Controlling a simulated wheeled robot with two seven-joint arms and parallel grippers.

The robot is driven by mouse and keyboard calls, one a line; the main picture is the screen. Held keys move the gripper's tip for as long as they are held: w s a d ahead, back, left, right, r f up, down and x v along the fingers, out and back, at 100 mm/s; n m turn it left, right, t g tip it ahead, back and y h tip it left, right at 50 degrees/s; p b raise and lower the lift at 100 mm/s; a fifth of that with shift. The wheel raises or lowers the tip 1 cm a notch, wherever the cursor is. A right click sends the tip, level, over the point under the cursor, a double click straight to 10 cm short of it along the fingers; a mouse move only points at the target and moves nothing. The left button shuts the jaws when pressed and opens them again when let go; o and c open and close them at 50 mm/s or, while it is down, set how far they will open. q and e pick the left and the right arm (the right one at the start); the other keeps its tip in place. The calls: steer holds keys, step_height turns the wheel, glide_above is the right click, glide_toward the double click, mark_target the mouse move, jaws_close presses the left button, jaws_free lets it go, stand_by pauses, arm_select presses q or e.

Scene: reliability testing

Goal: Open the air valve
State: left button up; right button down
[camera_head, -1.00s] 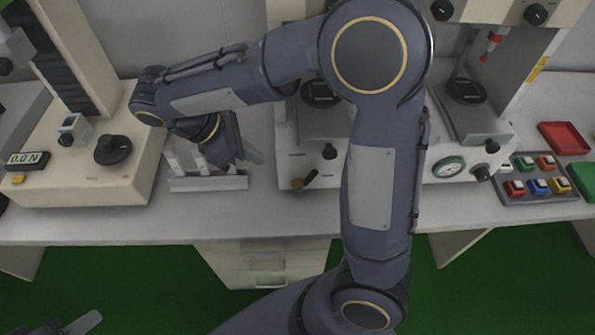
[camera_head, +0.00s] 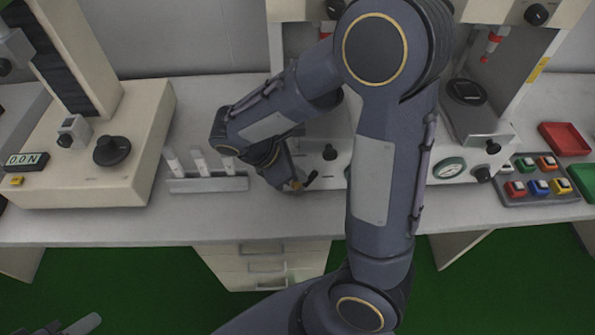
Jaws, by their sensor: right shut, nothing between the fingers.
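The air valve, a small brass fitting with a black lever (camera_head: 311,177), is on the front of the middle machine, low near the table top. The lever slants up to the right. My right gripper (camera_head: 292,184) points down at the valve from the left and covers part of the brass body. It is shut with nothing between its fingers; whether it touches the valve cannot be told. My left gripper (camera_head: 80,324) shows only in part at the bottom left corner, away from the table, and its opening is unclear.
A force tester (camera_head: 90,180) is at the left. A gauge (camera_head: 448,168), a button box (camera_head: 540,187) and a red tray (camera_head: 565,138) are at the right. My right arm hides much of the middle machine.

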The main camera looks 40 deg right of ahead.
arm_select(q)
steer(key=shift+r, duration=0.1)
arm_select(e)
steer(key=shift+s+d+t+y, duration=0.35)
steer(key=shift+d+t+y, duration=0.05)
steer(key=shift+d+y, duration=0.2)
steer(key=shift+a, duration=0.1)
arm_select(q)
steer(key=shift+r, duration=0.1)
